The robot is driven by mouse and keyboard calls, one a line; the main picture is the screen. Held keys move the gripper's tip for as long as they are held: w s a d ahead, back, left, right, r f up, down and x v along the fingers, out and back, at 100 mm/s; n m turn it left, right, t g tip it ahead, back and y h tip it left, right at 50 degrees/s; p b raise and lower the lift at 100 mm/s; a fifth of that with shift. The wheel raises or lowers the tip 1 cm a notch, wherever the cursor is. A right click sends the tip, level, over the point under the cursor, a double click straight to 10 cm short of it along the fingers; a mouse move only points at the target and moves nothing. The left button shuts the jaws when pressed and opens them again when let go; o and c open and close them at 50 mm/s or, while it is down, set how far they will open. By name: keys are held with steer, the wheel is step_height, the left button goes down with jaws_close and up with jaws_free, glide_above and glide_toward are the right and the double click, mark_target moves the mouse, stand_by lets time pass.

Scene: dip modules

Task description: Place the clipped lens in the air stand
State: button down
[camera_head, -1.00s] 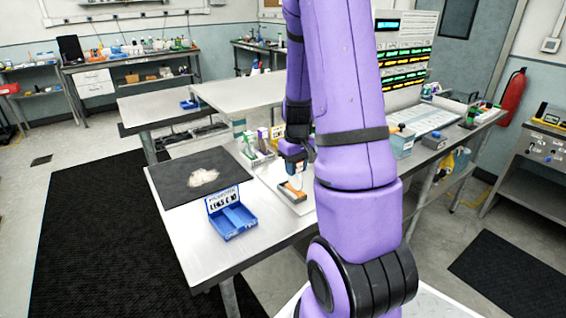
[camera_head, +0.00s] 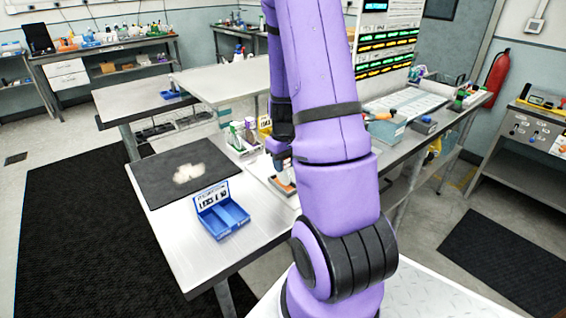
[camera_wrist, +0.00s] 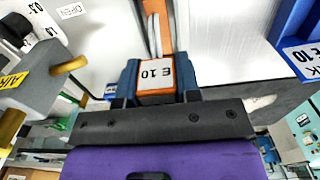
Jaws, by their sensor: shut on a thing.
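Narrow orange and pale parts of the clip run forward from the label; I cannot make out the lens itself. A grey block with brass pegs (camera_wrist: 40,92) at the left bears a yellow label reading "AIR", apart from the clip. In the head view my gripper (camera_head: 279,150) is partly hidden by my purple arm, above the work table.
A blue open box (camera_head: 222,218) with a raised labelled lid stands at the table's front; a blue labelled part shows in the wrist view (camera_wrist: 302,35). A black mat (camera_head: 155,180) with a pale cloth lies left. Bottles and small boxes (camera_head: 243,135) stand behind my gripper.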

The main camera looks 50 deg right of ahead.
steer(key=shift+f, duration=0.15)
steer(key=c, duration=0.8)
jaws_free()
step_height(320, 180, up, 12)
steer(key=shift+r, duration=0.1)
steer(key=s+a+r+n+t, duration=0.1)
steer(key=a+r+t, duration=0.2)
steer(key=a+r, duration=1)
steer(key=s+a+r+n+t, duration=0.1)
steer(key=s+a+r, duration=0.4)
steer(key=s+a, duration=0.5)
steer(key=shift+s+a+n+t, duration=0.35)
steer(key=shift+a+t, duration=0.25)
steer(key=shift+a, duration=1.25)
